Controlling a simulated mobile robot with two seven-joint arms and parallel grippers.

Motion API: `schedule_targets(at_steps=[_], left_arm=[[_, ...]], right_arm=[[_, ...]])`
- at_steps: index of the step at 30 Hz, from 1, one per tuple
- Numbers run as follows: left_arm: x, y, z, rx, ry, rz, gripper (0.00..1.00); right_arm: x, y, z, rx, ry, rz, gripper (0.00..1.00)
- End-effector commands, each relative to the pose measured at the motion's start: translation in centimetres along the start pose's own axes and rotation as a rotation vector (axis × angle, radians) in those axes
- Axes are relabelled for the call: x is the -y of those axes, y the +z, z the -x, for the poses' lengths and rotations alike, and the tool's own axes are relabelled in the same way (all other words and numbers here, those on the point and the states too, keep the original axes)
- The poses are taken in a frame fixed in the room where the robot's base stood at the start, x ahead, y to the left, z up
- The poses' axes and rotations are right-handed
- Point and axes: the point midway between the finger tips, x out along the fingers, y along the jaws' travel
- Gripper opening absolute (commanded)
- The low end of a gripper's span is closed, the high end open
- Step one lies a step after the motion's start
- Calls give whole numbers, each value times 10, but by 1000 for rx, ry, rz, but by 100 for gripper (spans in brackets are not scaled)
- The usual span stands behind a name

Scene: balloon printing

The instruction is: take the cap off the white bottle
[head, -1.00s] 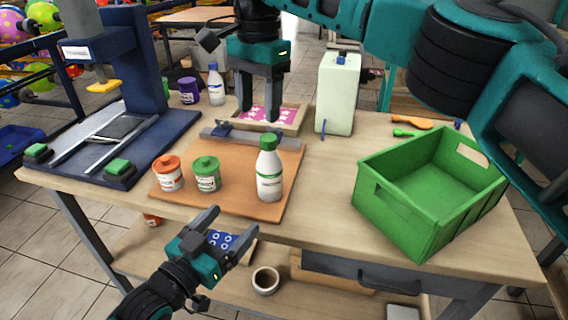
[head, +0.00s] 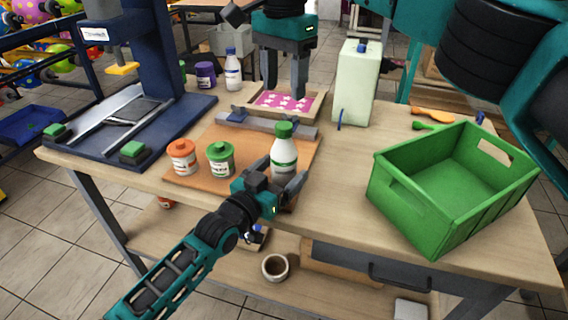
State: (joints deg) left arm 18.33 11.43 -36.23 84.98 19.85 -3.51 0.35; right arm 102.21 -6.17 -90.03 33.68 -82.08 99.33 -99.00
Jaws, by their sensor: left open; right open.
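The white bottle (head: 284,155) stands upright on the brown board (head: 226,142). Its green cap (head: 284,130) is on top. My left gripper (head: 281,174) is open at the bottle's near side, low on its body, with one finger toward each side. It hides the bottle's base, and I cannot tell whether the fingers touch it. My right gripper (head: 284,92) points down, open and empty, behind and above the bottle, over the framed pink print (head: 282,102).
An orange-lidded jar (head: 182,158) and a green-lidded jar (head: 220,160) stand left of the bottle. A green crate (head: 452,190) is at the right. A blue press (head: 135,90) and a blue-capped white bottle (head: 232,70) are at the back left.

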Motion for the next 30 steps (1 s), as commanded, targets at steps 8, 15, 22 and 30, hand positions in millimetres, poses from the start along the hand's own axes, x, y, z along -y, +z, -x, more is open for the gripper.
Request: schedule_targets(at_steps=[8, 15, 22, 30], left_arm=[[0, 0, -9, -1, 1, 0, 87], [0, 0, -9, -1, 1, 0, 80], [0, 0, -9, 0, 0, 0, 58], [0, 0, -8, 0, 0, 0, 32]], right_arm=[[0, 0, 0, 0, 0, 0, 55], [0, 0, 0, 0, 0, 0, 55], [0, 0, 0, 0, 0, 0, 55], [0, 0, 0, 0, 0, 0, 55]])
